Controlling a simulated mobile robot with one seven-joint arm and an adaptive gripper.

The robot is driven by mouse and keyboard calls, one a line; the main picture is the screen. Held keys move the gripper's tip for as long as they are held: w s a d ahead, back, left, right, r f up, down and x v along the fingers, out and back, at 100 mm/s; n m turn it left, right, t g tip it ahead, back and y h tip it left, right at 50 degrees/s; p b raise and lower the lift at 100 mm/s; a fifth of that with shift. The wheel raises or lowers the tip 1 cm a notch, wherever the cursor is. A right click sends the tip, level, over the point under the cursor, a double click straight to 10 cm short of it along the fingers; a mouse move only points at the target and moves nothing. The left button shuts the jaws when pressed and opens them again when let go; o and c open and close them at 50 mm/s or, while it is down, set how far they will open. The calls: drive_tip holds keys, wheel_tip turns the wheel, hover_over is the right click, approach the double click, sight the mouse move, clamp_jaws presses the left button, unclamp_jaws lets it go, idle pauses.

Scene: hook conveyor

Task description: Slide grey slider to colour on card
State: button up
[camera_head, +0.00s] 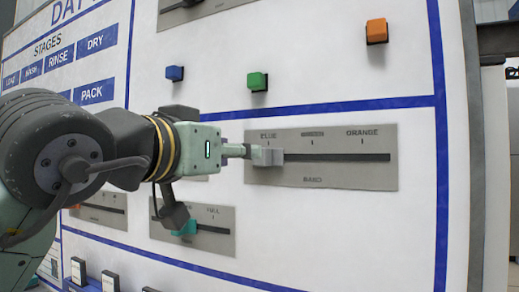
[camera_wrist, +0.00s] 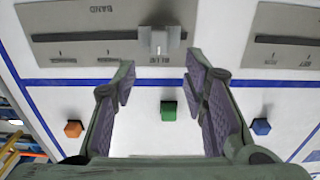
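The grey slider knob (camera_head: 268,156) sits at the left end of its slot, under the BLUE label, on a grey plate (camera_head: 340,177) marked BAND. The plate's right label reads ORANGE; the middle one is blurred. In the wrist view the knob (camera_wrist: 158,42) shows upside down, just beyond and between my fingertips. My gripper (camera_head: 240,150) is at the knob's left in the head view. In the wrist view my gripper (camera_wrist: 160,82) is open, its fingers spread with a gap between them. I cannot make out a card with a colour.
Blue (camera_head: 174,73), green (camera_head: 257,82) and orange (camera_head: 376,31) buttons stick out from the white panel above. A teal slider knob (camera_head: 187,228) is on a plate below. Small upright holders (camera_head: 78,271) stand at lower left. The panel's right edge borders open room.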

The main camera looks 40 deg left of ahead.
sight(264, 157)
drive_tip(key=p+x, duration=0.1)
drive_tip(key=x, duration=0.6)
drive_tip(key=shift+w+p, duration=0.3)
drive_tip(key=shift+w, duration=0.1)
drive_tip(key=shift+c, duration=0.2)
clamp_jaws()
